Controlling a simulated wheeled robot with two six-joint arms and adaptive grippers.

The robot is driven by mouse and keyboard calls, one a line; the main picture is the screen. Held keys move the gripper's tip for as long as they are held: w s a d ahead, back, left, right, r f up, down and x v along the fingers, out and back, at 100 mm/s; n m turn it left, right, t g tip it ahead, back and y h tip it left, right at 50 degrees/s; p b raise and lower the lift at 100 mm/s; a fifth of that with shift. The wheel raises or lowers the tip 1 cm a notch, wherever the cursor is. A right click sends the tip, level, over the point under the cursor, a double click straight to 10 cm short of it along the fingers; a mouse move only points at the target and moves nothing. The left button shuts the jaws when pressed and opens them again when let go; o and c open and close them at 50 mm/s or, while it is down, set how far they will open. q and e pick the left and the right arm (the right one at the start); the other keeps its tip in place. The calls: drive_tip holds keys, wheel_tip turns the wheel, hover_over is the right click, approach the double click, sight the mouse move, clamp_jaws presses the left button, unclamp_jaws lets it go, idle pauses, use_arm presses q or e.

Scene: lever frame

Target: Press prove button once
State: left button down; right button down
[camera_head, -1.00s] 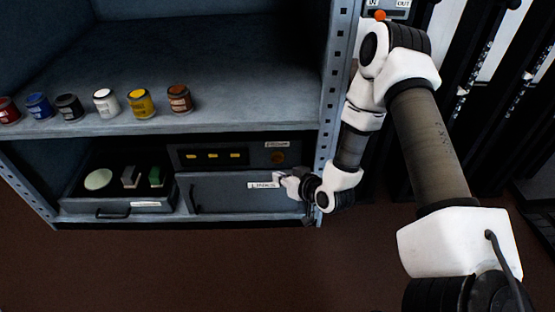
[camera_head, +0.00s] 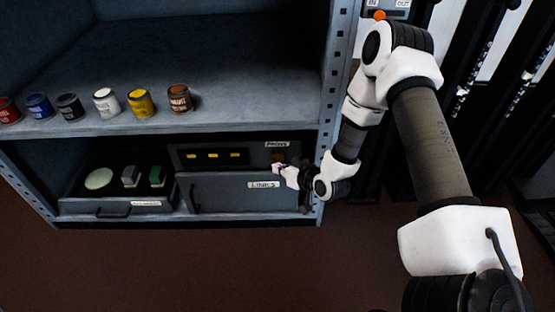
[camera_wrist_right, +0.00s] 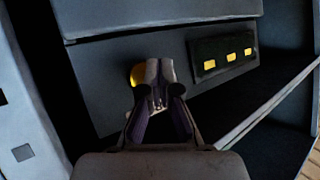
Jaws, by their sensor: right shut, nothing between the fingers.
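The prove button (camera_head: 278,156) is a small round orange knob below the PROVE label (camera_head: 277,144), at the right end of the dark panel on the lower shelf. In the right wrist view the button (camera_wrist_right: 137,75) looks yellow-orange and is partly hidden behind a finger. My right gripper (camera_head: 279,170) is shut and empty, with its tips just below the button in the head view. In the right wrist view the closed fingertips (camera_wrist_right: 160,68) overlap the button's edge; whether they touch it I cannot tell. My left gripper is not in view.
The panel's window (camera_head: 214,155) shows three yellow marks. The LINKS door (camera_head: 230,190) lies below it, and an open drawer (camera_head: 117,209) with a disc and two blocks is at left. Several paint cans stand on the shelf above. A perforated post (camera_head: 335,110) is right of the panel.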

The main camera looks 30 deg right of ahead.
drive_tip(key=shift+w, duration=0.1)
idle(0.7)
drive_tip(key=shift+w+d, duration=0.2)
drive_tip(key=shift+w, duration=0.1)
drive_tip(key=shift+w+d, duration=0.25)
drive_tip(key=shift+w, duration=0.1)
idle(0.6)
idle(0.4)
drive_tip(key=shift+s+a+p, duration=0.45)
drive_tip(key=shift+s+a, duration=0.05)
drive_tip(key=shift+s, duration=0.25)
drive_tip(key=s+a, duration=0.1)
drive_tip(key=s, duration=0.1)
drive_tip(key=s+a, duration=0.1)
drive_tip(key=s, duration=0.1)
drive_tip(key=shift+s+a, duration=0.1)
drive_tip(key=shift+a, duration=0.2)
